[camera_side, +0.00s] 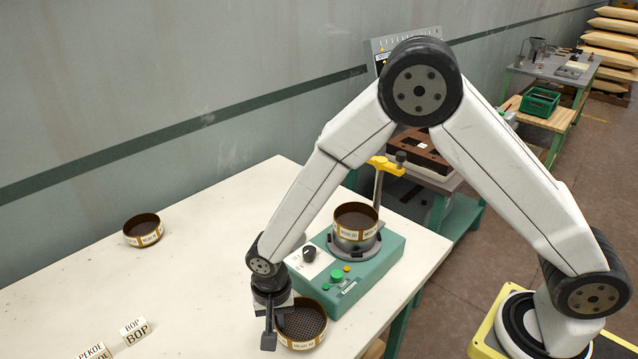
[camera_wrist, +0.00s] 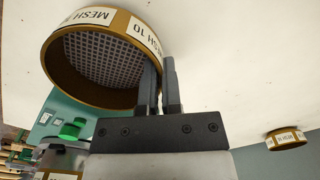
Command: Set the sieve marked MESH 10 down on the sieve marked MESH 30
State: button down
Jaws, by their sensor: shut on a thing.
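A round brass-coloured sieve with a coarse dark mesh shows MESH 10 labels in the wrist view (camera_wrist: 105,55). In the side view the same sieve (camera_side: 304,328) is low over the table, in front of the green shaker. My gripper (camera_side: 270,335) is shut on its rim wall; the fingers also show in the wrist view (camera_wrist: 161,65). I cannot tell whether the sieve touches the table.
The green shaker (camera_side: 375,265) has a knob, buttons and a post with a yellow clamp arm (camera_side: 386,165) behind its sieve. Small cards marked BOP (camera_side: 135,331) and PEKOE (camera_side: 95,352) stand at the front left. The white table (camera_side: 190,280) is clear between them.

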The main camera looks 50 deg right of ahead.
aim_at(298, 336)
jog(key=shift+r, duration=0.5)
jog(key=s+d+r, duration=0.5)
jog(key=s+r, duration=0.6)
jog(key=s, duration=0.2)
jog(key=shift+d, duration=0.1)
jog(key=shift+w, duration=0.15)
jog(key=w+d+r+m, duration=0.3)
jog(key=w+d+r, duration=0.1)
jog(key=w+d, duration=0.5)
jog(key=w+d+r+m, duration=0.3)
jog(key=w+d+r, duration=0.1)
jog(key=w+d, duration=0.6)
jog(key=shift+w+d+r+m, duration=0.2)
jog(key=shift+d+r+m, duration=0.05)
jog(key=shift+d+m, duration=0.15)
